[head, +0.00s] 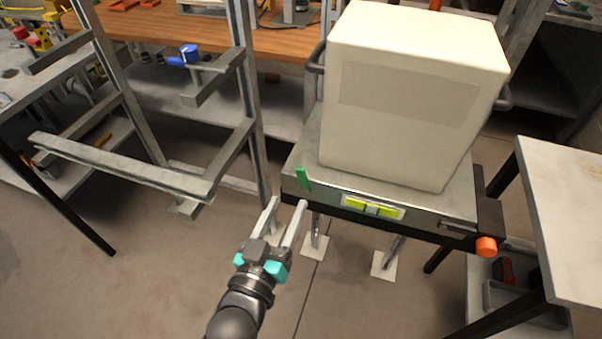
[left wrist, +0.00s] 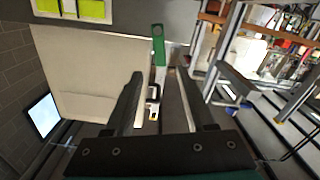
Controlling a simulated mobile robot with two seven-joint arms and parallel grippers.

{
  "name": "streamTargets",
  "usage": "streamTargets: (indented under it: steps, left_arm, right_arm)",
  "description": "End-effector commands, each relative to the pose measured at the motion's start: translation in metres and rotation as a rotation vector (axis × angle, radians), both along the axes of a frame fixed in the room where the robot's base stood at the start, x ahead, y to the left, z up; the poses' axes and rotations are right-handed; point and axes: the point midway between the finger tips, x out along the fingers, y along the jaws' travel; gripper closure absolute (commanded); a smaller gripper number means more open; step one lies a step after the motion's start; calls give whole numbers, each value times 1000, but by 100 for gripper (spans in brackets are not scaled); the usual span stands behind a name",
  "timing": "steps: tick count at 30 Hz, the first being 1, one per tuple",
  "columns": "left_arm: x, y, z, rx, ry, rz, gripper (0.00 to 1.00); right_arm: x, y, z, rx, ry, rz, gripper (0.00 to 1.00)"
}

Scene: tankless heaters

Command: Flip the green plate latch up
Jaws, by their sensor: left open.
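The green plate latch (head: 303,178) is a small green tab at the left front corner of the grey cart platform (head: 300,150). In the left wrist view the green latch (left wrist: 159,45) shows just beyond the fingertips, roughly centred between them. My left gripper (head: 288,202) is open and empty, just below and in front of the latch in the head view. Its two fingers (left wrist: 160,75) stand apart in the left wrist view and do not visibly hold the latch. My right gripper is not in view.
A large white box (head: 410,100) stands on the platform. The platform's front carries a yellow-green level-like panel (head: 372,208) and an orange knob (head: 486,247). A grey metal rack (head: 130,165) stands to the left, a table (head: 575,220) to the right. Floor in front is open.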

Motion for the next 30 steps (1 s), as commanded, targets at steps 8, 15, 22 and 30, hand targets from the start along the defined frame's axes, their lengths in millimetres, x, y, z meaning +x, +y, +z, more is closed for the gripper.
streamTargets:
  steps: [8,15,22,30]
  left_arm:
    - [47,-15,0,-1,-2,0,45]
    - [78,-25,-1,0,0,0,45]
    - [89,-29,-1,1,3,0,45]
    - [90,-29,-1,1,2,0,45]
  right_arm:
    - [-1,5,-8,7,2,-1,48]
    - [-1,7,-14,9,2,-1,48]
    - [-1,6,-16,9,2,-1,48]
    - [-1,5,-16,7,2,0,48]
